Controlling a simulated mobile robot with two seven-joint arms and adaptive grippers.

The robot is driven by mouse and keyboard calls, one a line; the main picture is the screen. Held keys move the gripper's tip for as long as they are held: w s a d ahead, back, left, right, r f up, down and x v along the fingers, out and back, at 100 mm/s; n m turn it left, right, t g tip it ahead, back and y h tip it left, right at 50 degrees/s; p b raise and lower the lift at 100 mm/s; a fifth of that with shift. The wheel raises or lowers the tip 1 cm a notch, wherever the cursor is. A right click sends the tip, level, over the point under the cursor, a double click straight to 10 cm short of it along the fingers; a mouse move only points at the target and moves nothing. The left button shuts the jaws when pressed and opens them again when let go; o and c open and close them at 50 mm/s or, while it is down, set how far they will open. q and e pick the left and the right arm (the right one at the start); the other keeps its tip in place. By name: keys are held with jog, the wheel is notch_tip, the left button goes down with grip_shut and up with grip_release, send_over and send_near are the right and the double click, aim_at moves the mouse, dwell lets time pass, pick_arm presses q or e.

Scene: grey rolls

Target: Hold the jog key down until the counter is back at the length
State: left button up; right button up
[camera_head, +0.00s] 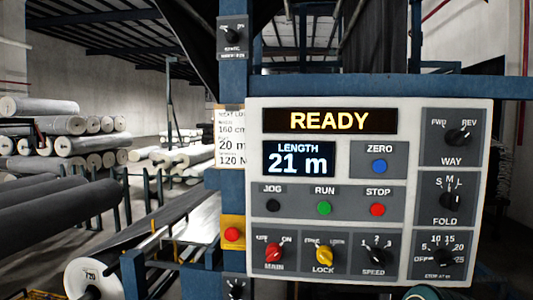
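The control panel (369,277) faces me. Its jog key (272,206) is a black round button at the left of the row, with nothing touching it. The counter (299,160) reads LENGTH 21 m in white on dark blue. Above it the status display (330,121) reads READY in yellow. A white card (230,138) left of the panel is partly legible and shows 160 cm and 20 m. The way knob (458,137) is black, and its pointer seems turned toward REV. Neither gripper can be made out in this view.
The green run key (324,208) and red stop key (377,209) share the jog row. The blue zero key (379,166) is above. A red button (232,235) on a yellow box is left of the panel. Grey rolls (60,195) lie farther left.

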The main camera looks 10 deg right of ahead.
dwell(0.3)
grip_shut()
dwell(1.1)
